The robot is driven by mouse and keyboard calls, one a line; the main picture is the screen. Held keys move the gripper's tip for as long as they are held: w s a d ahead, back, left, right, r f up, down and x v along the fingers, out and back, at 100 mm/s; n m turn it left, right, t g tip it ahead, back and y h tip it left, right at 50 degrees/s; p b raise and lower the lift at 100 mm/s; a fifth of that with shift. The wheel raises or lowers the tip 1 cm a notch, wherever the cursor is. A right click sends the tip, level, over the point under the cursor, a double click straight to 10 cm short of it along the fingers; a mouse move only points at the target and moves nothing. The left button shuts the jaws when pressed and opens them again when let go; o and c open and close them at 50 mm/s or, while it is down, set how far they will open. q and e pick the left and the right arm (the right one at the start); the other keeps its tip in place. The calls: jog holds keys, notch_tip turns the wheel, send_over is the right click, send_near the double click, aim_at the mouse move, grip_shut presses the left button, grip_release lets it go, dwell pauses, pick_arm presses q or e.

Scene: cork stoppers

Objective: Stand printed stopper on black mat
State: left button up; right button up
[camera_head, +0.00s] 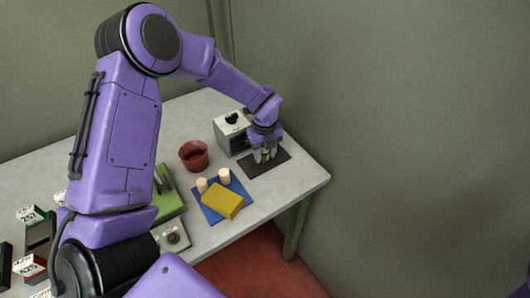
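The dark mat (252,171) lies near the right end of the table. My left gripper (266,156) points down over this mat, its fingers around a small pale stopper (266,155) that looks upright. The fingers hide most of the stopper, so I cannot see a print on it, nor tell whether its base touches the mat. Two more pale stoppers stand on the blue mat, one on the left (202,185) and one on the right (224,176). My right gripper is out of view.
A dark red bowl (194,155) and a grey box with a black knob (232,124) stand behind. The table's right corner is clear.

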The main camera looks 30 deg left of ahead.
pick_arm(q)
jog(key=shift+o, duration=0.6)
jog(key=shift+r, duration=0.15)
jog(key=shift+w+r, duration=0.1)
jog(key=shift+r, duration=0.2)
notch_tip(320, 180, up, 12)
jog(key=b, duration=0.1)
jog(key=shift+f+b, duration=0.25)
jog(key=shift+b, duration=0.05)
